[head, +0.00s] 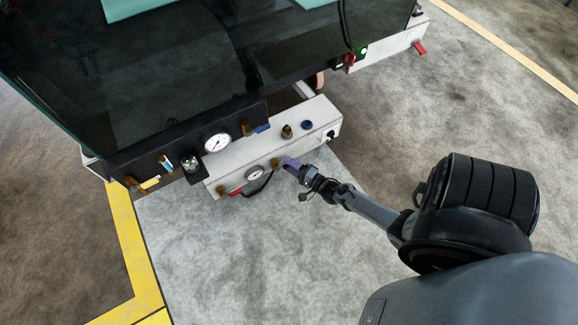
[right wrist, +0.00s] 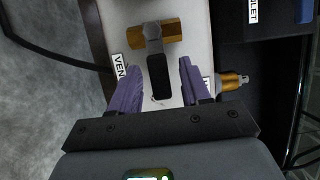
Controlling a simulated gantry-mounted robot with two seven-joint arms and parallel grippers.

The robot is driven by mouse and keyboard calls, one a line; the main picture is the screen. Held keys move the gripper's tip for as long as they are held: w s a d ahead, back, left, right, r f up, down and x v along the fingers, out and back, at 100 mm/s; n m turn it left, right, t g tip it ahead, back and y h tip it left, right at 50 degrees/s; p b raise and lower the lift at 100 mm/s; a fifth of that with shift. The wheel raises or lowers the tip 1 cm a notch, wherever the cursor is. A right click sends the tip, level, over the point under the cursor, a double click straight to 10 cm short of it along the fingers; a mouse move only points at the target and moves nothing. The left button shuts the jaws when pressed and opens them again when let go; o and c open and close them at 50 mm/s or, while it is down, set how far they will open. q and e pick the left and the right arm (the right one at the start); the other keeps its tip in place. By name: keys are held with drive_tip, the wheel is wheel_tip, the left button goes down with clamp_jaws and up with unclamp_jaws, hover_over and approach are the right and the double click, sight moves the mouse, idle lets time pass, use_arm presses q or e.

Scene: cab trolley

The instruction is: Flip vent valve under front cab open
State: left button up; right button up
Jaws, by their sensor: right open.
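The vent valve has a brass body (right wrist: 170,30) and a black lever handle (right wrist: 158,76), seen in the right wrist view beside a partly hidden label (right wrist: 119,66) reading "VEN". The handle points crosswise to the brass body. In the head view the valve (head: 275,162) sits at the front of the white panel under the cab, its handle hidden by my gripper. My right gripper (head: 290,164) is open at the valve. Its purple fingers (right wrist: 158,68) stand either side of the handle's free end, with visible gaps. My left gripper is in neither view.
The white panel (head: 236,158) carries gauges (head: 254,173), a red-handled valve (head: 236,191) and brass fittings nearby. A second brass fitting (right wrist: 232,81) lies close to the right finger. The dark-glass cab (head: 150,80) overhangs the panel. Floor (head: 250,260) in front is clear.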

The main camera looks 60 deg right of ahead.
drive_tip(key=shift+w+d, duration=0.1)
drive_tip(key=shift+w, duration=0.35)
clamp_jaws()
